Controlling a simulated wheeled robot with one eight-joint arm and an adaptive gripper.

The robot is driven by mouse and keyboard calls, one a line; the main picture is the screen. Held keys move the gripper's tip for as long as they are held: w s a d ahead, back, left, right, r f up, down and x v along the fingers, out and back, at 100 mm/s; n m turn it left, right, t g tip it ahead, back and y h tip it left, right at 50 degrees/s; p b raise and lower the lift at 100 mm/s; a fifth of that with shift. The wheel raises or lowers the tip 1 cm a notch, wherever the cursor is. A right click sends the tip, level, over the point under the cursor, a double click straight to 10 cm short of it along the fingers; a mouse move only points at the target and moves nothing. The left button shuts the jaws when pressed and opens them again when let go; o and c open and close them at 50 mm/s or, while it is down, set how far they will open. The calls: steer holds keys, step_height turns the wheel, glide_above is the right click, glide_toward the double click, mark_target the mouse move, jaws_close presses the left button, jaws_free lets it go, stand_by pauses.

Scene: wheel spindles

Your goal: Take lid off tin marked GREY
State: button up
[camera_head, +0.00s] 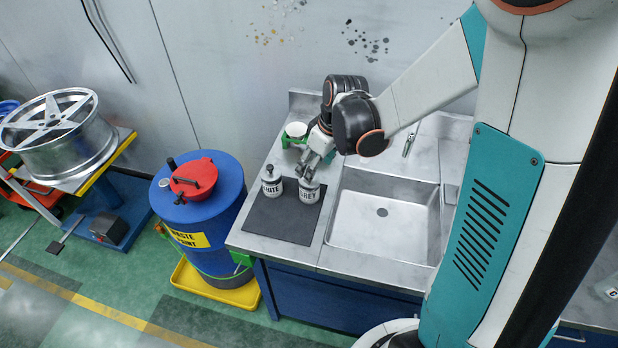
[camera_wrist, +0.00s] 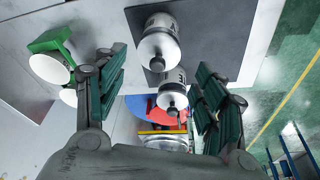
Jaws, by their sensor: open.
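The tin marked GREY (camera_head: 309,194) stands upright on a dark mat (camera_head: 283,222) on the steel counter. Whether a finger touches the lid I cannot tell. The tin marked WHITE (camera_head: 272,183) stands just left; it shows smaller in the wrist view (camera_wrist: 173,97).
A sink basin (camera_head: 383,212) lies right of the mat, with a tap (camera_head: 409,145) behind. A green holder with white discs (camera_head: 294,133) stands behind the tins. A blue waste drum (camera_head: 205,205) with a red lid stands left of the counter. The mat's front is clear.

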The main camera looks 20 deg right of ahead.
steer(key=b+x, duration=0.1)
steer(key=x, duration=0.4)
steer(key=shift+w+r, duration=0.1)
steer(key=shift+w, duration=0.05)
steer(key=c, duration=0.7)
steer(key=shift+c, duration=0.2)
